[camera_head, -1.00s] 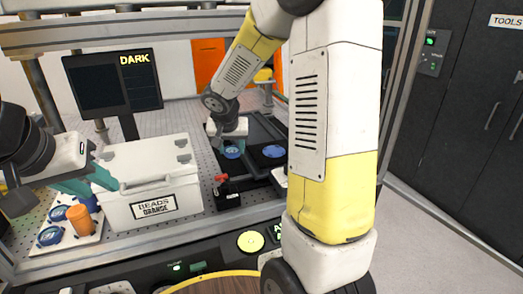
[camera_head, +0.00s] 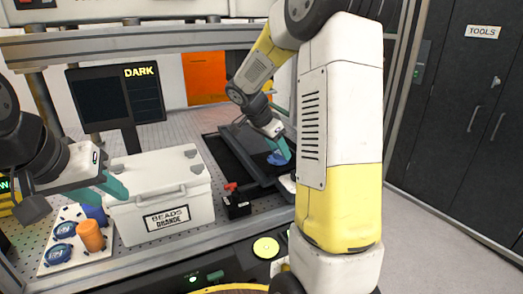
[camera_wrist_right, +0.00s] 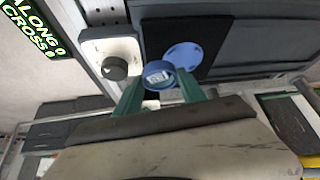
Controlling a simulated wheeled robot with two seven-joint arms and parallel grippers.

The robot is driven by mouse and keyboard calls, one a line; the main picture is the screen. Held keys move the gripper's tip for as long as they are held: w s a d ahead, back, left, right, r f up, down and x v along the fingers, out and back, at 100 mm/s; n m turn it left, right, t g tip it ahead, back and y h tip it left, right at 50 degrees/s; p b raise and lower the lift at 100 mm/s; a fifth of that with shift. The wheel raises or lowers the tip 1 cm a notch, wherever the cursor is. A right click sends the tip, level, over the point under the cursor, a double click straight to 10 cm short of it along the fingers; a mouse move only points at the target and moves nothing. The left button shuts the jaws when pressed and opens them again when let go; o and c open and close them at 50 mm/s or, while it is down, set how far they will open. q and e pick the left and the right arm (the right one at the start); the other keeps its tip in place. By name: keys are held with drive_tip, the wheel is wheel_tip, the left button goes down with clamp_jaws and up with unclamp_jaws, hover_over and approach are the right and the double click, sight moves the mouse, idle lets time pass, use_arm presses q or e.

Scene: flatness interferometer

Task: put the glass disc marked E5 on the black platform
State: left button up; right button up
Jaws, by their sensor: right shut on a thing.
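My right gripper (camera_wrist_right: 160,88) is shut on a blue-rimmed glass disc (camera_wrist_right: 158,74) with a white label; its marking is too small to read. The black platform (camera_wrist_right: 150,42) is a dark square plate with a flat blue round (camera_wrist_right: 183,55) on it. In the right wrist view the held disc overlaps the lower left edge of this round; the height between them is unclear. In the head view my right gripper (camera_head: 279,152) is over the platform area, which it partly hides. My left gripper (camera_head: 103,191) is empty, its teal fingers apart beside the white box.
A white box labelled beads (camera_head: 160,190) stands left of the platform's frame. A white tray (camera_head: 50,262) holds blue-rimmed discs (camera_head: 61,254) and an orange cylinder (camera_head: 91,235). A red-handled clamp (camera_head: 236,202) and a knob (camera_wrist_right: 115,68) sit near the platform. A metal rail crosses in front.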

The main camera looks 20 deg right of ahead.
sight(276, 152)
drive_tip(key=w, duration=0.1)
drive_tip(key=w+d, duration=0.1)
drive_tip(key=w, duration=0.3)
drive_tip(key=shift+w+d+f, duration=0.1)
drive_tip(key=shift+d+f, duration=0.1)
drive_tip(key=shift+f, duration=1.8)
drive_tip(key=shift+f, duration=0.15)
drive_tip(key=o, duration=1.4)
